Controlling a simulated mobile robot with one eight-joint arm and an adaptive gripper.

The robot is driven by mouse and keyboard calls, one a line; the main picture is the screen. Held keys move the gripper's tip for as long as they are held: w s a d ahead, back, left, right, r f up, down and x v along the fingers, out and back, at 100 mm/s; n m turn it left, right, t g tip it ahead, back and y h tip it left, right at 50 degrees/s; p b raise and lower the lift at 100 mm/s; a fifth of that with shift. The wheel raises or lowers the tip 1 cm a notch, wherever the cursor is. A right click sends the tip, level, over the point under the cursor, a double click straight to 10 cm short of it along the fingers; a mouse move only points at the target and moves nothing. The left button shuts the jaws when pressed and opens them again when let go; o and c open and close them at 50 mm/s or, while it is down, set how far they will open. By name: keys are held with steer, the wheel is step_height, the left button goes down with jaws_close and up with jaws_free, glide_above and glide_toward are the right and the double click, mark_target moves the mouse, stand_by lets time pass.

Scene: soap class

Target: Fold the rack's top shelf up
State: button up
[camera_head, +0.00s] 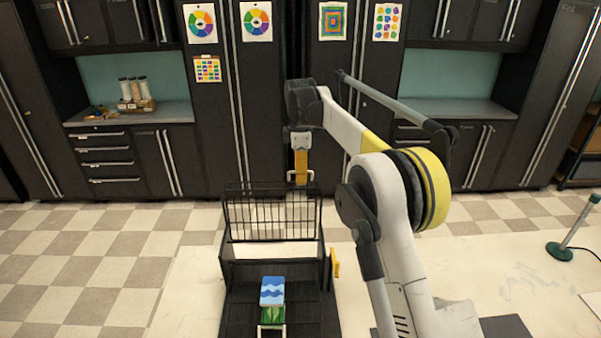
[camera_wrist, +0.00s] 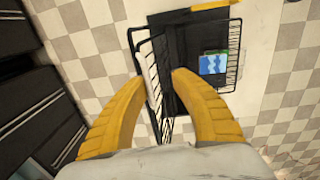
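The black rack (camera_head: 234,275) stands on the floor in front of the cabinets. Its wire top shelf (camera_head: 262,208) appears steeply raised along the rack's far side; its exact angle is hard to tell. My gripper (camera_head: 301,174) has yellow fingers and is at the top right of this wire panel, seemingly just beyond its upper edge. In the wrist view my gripper (camera_wrist: 160,77) is open and empty, with its fingers apart. The shelf's wire frame (camera_wrist: 153,66) runs between and just past the fingertips. I cannot tell whether either finger touches it.
A blue wave-pattern box (camera_head: 271,289) and a green box (camera_head: 271,315) are on the rack's lower part. A yellow piece (camera_head: 335,262) sticks out on the rack's right side. Dark cabinets (camera_head: 215,110) stand behind. A green-based post (camera_head: 560,251) is at right. Floor at left is clear.

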step_height(320, 180, up, 12)
steer(key=shift+s, duration=0.35)
stand_by(0.4)
steer(key=s+d+f+m+t+b, duration=0.2)
steer(key=s+d+f+m+b, duration=0.25)
steer(key=s+b, duration=0.45)
steer(key=s+d+f+m+t+b, duration=0.2)
steer(key=s+d+f+m+b, duration=0.25)
steer(key=s+b, duration=0.45)
steer(key=s+d+f+m+t+b, duration=0.1)
steer(key=s+f+m+b, duration=0.3)
steer(key=s+f, duration=0.7)
steer(key=s+d+f+m+t+b, duration=0.1)
steer(key=s+d+f+m+b, duration=0.2)
steer(key=s+f+b, duration=0.4)
steer(key=s+f+m, duration=0.1)
steer(key=s+f, duration=0.4)
steer(key=f, duration=0.6)
steer(key=shift+s+f+m+t, duration=0.2)
steer(key=shift+m+t, duration=0.1)
steer(key=shift+m, duration=0.1)
